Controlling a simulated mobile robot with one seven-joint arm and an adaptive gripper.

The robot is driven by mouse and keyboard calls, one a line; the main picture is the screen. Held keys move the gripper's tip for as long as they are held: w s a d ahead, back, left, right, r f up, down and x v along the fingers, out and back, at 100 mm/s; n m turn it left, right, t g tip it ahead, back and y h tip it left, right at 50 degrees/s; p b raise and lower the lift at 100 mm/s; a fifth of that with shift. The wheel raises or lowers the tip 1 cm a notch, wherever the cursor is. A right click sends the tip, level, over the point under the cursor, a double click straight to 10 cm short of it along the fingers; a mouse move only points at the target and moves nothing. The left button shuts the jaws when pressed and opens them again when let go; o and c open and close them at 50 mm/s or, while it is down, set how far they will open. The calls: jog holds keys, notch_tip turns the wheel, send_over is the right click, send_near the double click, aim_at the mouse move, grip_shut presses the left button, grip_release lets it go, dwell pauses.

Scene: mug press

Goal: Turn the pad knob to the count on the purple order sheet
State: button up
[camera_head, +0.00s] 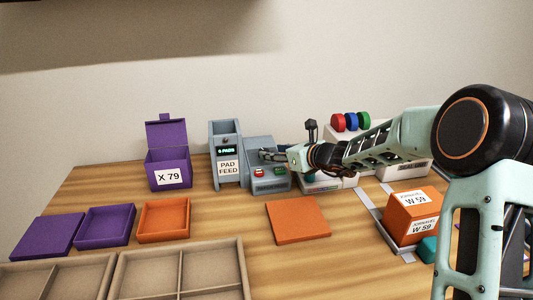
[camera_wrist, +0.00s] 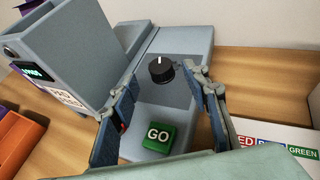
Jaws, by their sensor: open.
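The pad feed (camera_head: 226,155) is a grey machine with a hopper and a green display that seems to read "4 PADS". Its black pad knob (camera_wrist: 160,71) sits on the sloped panel, with a white mark pointing to the far side. My gripper (camera_head: 268,155) is over this panel. In the wrist view my gripper (camera_wrist: 163,68) is open, with one finger on each side of the knob and a visible gap on both sides. No written count on a purple order sheet is readable. A flat purple panel (camera_head: 46,237) lies at the left, without visible writing.
A green GO button (camera_wrist: 157,133) and a red button (camera_head: 258,171) are on the machine's front. A purple box (camera_head: 167,156) labelled X 79 stands left. An orange panel (camera_head: 298,219) lies in front.

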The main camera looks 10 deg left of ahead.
jog(key=x, duration=0.4)
jog(key=shift+w+a+f, duration=0.2)
jog(key=shift+a, duration=0.1)
jog(key=c, duration=1.2)
jog(key=shift+o, duration=0.2)
